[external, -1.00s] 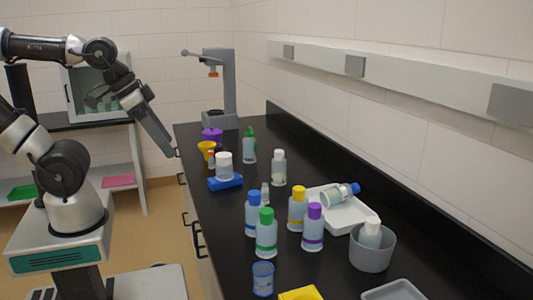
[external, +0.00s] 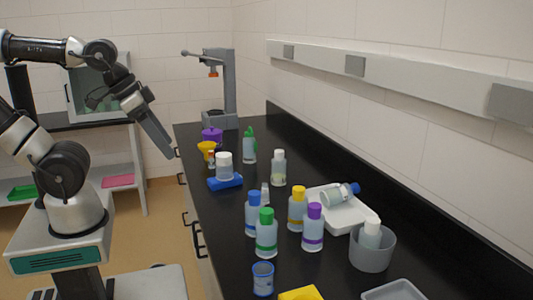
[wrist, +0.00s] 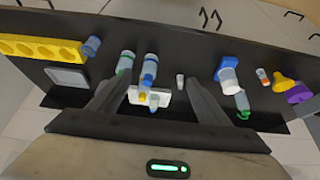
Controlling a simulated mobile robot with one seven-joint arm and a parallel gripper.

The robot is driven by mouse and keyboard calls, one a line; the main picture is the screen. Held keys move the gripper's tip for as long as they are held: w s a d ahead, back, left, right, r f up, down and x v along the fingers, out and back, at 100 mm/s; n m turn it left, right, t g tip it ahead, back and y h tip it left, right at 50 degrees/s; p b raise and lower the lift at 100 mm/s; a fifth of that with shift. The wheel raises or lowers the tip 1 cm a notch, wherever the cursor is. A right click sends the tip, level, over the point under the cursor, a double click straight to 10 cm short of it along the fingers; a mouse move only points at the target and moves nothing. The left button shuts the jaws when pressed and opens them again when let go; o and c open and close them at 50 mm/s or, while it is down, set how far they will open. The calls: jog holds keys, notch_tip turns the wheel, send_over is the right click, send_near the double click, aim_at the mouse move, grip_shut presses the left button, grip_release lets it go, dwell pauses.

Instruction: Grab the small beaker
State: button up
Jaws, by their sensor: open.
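The small beaker (external: 263,279) is a clear cup with a blue rim and blue markings. It stands upright on the black bench near the front of the external view, beside the yellow rack. In the wrist view the small beaker (wrist: 92,46) is at the upper left, next to the rack. My gripper (external: 166,150) is in the air left of the bench edge, well apart from the beaker. In the wrist view my gripper (wrist: 160,83) has its two fingers spread, with nothing held between them.
Several capped bottles (external: 266,234) stand mid-bench, close to the beaker. A white tray (external: 340,222) holds a lying bottle. A grey pot (external: 372,251) and a grey tray (external: 395,291) are to the right. The yellow rack (wrist: 40,48) adjoins the beaker.

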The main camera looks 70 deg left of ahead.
jog(key=shift+c, duration=1.3)
